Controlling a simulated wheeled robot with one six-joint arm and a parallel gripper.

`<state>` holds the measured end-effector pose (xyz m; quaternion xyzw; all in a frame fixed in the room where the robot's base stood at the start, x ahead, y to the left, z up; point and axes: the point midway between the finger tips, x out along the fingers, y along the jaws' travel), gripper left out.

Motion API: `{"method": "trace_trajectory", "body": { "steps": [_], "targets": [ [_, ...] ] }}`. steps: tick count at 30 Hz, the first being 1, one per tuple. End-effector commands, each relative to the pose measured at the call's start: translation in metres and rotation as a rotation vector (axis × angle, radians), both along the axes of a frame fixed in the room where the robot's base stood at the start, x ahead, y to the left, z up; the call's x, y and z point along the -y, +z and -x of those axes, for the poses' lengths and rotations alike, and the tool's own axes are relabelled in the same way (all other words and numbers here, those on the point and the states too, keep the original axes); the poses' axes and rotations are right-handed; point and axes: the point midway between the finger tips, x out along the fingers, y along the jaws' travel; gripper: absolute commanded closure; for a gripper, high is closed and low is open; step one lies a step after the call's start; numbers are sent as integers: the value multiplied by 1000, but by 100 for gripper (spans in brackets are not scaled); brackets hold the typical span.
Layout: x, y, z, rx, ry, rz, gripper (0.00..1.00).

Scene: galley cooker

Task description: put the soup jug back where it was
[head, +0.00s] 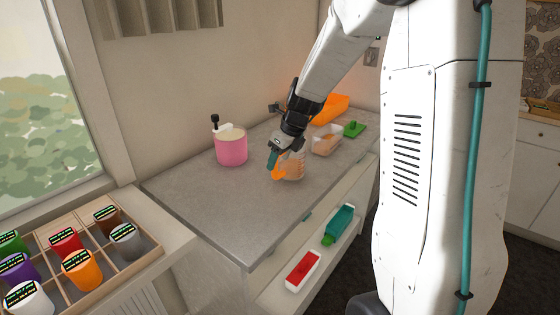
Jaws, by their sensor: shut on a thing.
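The soup jug (293,168) seems to be the small, clear, peach-tinted vessel on the near side of the grey counter, with an orange part at its left. My gripper (276,160) reaches down from the upper right and is shut on the jug at its left side. The jug looks upright. I cannot tell whether its base touches the counter or hangs just above it. The gripper hides part of the jug's upper left.
A pink pot (231,150) stands left on the counter (215,200). A clear container (326,145), a green lid (354,129) and an orange object (330,108) lie to the right. The counter's front left is clear.

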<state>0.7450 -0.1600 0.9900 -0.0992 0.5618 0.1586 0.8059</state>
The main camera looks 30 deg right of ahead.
Motion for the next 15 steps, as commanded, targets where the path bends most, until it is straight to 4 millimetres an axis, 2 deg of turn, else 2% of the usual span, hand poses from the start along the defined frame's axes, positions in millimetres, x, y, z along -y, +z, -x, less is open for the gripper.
{"method": "trace_trajectory", "body": {
  "steps": [3, 13, 14, 15],
  "targets": [
    [0, -11, 0, 1, 1, 1, 87],
    [0, -15, 0, 2, 0, 2, 87],
    [0, -15, 0, 1, 0, 1, 37],
    [0, -15, 0, 1, 1, 1, 26]
  ]
}}
